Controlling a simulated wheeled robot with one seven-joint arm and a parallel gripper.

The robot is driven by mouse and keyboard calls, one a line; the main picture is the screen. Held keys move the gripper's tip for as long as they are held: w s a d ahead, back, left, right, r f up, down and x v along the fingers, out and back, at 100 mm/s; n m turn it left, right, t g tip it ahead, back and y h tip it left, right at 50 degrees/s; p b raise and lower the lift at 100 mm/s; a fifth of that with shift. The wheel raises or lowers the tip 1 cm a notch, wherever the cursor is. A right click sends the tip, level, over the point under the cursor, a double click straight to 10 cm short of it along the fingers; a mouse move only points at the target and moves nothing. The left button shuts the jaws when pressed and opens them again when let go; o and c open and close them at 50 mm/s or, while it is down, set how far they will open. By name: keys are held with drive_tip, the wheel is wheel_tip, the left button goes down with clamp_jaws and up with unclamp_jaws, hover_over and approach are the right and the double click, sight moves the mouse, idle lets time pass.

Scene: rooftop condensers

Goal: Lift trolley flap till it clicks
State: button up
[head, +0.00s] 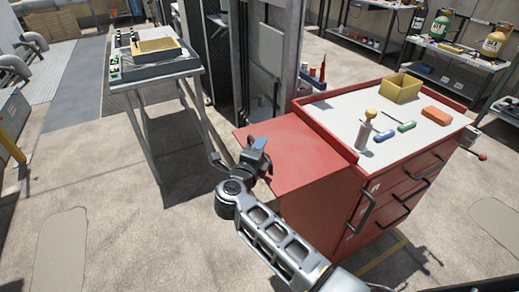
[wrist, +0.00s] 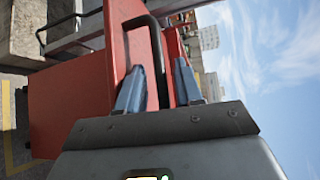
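The red trolley (head: 320,215) stands right of centre in the head view. Its red flap (head: 300,145) sticks out from the left side beside the tray top and looks close to level. Whether it is latched is not visible. My gripper (head: 262,158) is at the flap's outer edge. In the wrist view my gripper (wrist: 158,88) has its two fingers apart, with a black bar handle (wrist: 156,45) running between them. A gap shows beside the bar, so the fingers do not look closed on it. Red panel (wrist: 60,110) fills the left of that view.
On the trolley top are a yellow bin (head: 400,87), an orange block (head: 436,116), screwdrivers and a grey canister with a yellow cap (head: 364,135). A grey table (head: 155,72) with a tray stands at the back left. Concrete floor is clear at the left.

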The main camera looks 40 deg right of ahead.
drive_tip(key=f+v, duration=0.1)
drive_tip(key=v, duration=0.6)
drive_tip(key=shift+s+a+r+b, duration=0.25)
drive_tip(key=shift+r+b, duration=0.1)
drive_tip(key=shift+r, duration=0.2)
drive_tip(key=s+a+r+n+t+y, duration=0.2)
drive_tip(key=s+a+n+y, duration=0.2)
drive_tip(key=s+n, duration=0.6)
drive_tip(key=s+a+r+n+t+y, duration=0.2)
drive_tip(key=s+a+r+n+y, duration=0.1)
drive_tip(key=s+n, duration=0.8)
drive_tip(key=s+a+r+n+t+y, duration=0.2)
drive_tip(key=s+a+n+y, duration=0.3)
drive_tip(key=s+n, duration=0.5)
drive_tip(key=s+r+y, duration=0.1)
drive_tip(key=s+y, duration=0.1)
drive_tip(key=s, duration=0.6)
drive_tip(key=shift+s+r+n+t+y, duration=0.25)
drive_tip(key=shift+s+n+t+y, duration=0.05)
drive_tip(key=shift+s+t, duration=0.1)
drive_tip(key=shift+d, duration=0.1)
